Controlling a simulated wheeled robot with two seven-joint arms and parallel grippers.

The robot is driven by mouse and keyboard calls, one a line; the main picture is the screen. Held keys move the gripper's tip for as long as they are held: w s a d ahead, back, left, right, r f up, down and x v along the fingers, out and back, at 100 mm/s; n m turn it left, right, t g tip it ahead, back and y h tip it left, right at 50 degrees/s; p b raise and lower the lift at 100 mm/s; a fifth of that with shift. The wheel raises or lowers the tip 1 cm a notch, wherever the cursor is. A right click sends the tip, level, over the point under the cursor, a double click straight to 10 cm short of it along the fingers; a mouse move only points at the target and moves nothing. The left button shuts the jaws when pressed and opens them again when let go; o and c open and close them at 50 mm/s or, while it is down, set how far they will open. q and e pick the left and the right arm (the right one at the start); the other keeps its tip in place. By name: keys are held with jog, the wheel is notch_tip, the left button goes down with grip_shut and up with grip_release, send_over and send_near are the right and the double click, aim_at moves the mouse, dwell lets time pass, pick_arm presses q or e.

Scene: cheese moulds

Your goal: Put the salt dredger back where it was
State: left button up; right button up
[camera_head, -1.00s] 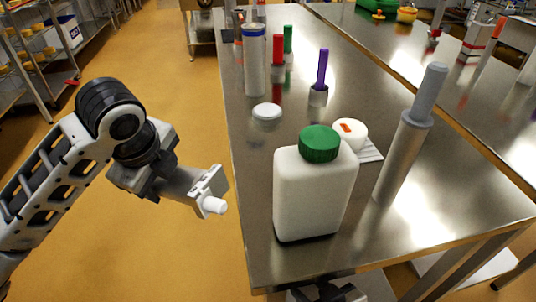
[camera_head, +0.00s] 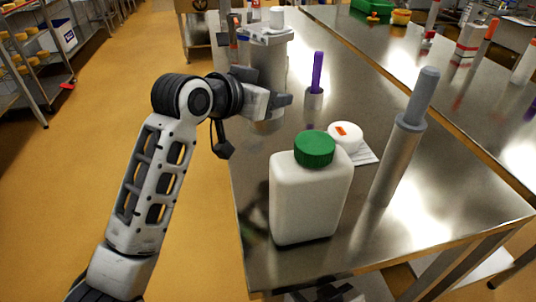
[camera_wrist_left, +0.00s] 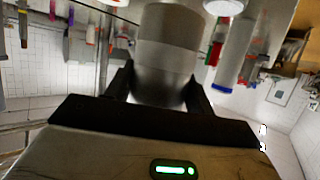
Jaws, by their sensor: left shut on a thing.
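The salt dredger (camera_head: 268,66) seems to be the grey metal cylinder with a pale flanged top and a white knob. My left gripper (camera_head: 264,88) is shut around its side and holds it upright over the far left part of the steel table (camera_head: 400,235). In the left wrist view, the dredger (camera_wrist_left: 168,55) fills the space between the two dark fingers (camera_wrist_left: 160,95). I cannot tell whether its base touches the table. My right gripper cannot be made out.
A white bottle with a green cap (camera_head: 310,195) stands near the front edge. Beside it are a white tub (camera_head: 345,137) and a tall grey-handled cylinder (camera_head: 400,150). A purple-handled tool (camera_head: 317,75) stands right of the dredger. A blue-ended cylinder (camera_wrist_left: 235,55) shows in the wrist view.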

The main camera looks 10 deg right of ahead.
pick_arm(q)
notch_tip(320, 180, down, 10)
jog(key=shift+r, duration=0.2)
dwell(0.3)
jog(key=o, duration=1.2)
jog(key=shift+f, duration=0.15)
jog(key=v, duration=1.2)
